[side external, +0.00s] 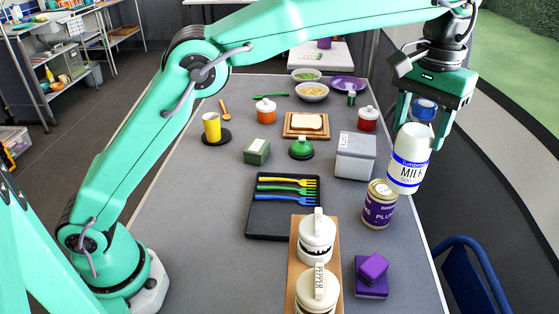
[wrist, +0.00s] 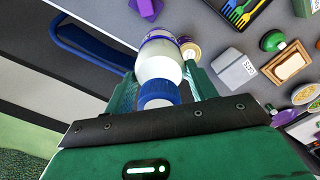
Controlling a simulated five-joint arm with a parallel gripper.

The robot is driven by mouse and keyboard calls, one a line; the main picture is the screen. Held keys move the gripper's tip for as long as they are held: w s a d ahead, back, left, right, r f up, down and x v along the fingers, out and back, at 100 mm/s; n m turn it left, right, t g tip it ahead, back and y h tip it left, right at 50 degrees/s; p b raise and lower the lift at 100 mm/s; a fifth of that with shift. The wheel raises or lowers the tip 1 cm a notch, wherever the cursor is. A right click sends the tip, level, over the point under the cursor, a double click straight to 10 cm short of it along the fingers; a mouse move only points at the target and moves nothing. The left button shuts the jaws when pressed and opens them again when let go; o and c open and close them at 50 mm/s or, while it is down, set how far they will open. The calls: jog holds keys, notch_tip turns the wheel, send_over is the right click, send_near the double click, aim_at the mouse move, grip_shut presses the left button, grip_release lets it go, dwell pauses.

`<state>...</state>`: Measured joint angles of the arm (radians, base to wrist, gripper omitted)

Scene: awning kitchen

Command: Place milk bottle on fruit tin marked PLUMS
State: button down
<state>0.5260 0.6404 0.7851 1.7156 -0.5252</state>
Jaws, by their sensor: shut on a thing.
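The milk bottle (side external: 409,162) is white with a blue cap and a blue and white label reading MILK. My gripper (side external: 423,118) is shut on it near the cap and holds it slightly tilted. In the wrist view the bottle (wrist: 160,62) sits between the two fingers of my gripper (wrist: 160,90). The fruit tin (side external: 378,207) has a purple label reading PLUMS and stands on the table near its right edge. The bottle's base is close above the tin and a little to its right in the side view. The tin (wrist: 190,50) is partly hidden behind the bottle in the wrist view.
A grey box (side external: 355,158) stands just behind the tin. Purple blocks (side external: 371,277) and a wooden board with two white canisters (side external: 317,240) are in front. A black tray (side external: 272,225) with coloured forks lies left. A blue chair (side external: 470,275) is beyond the table's right edge.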

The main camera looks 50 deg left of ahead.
jog(key=w+a+f, duration=0.6)
jog(key=w+a, duration=0.1)
jog(key=w, duration=0.2)
jog(key=shift+f, duration=0.35)
jog(key=shift+a+f, duration=0.1)
jog(key=shift+f, duration=2.05)
jog(key=shift+c, duration=2.4)
grip_release()
notch_tip(320, 180, up, 8)
jog(key=shift+f, duration=0.2)
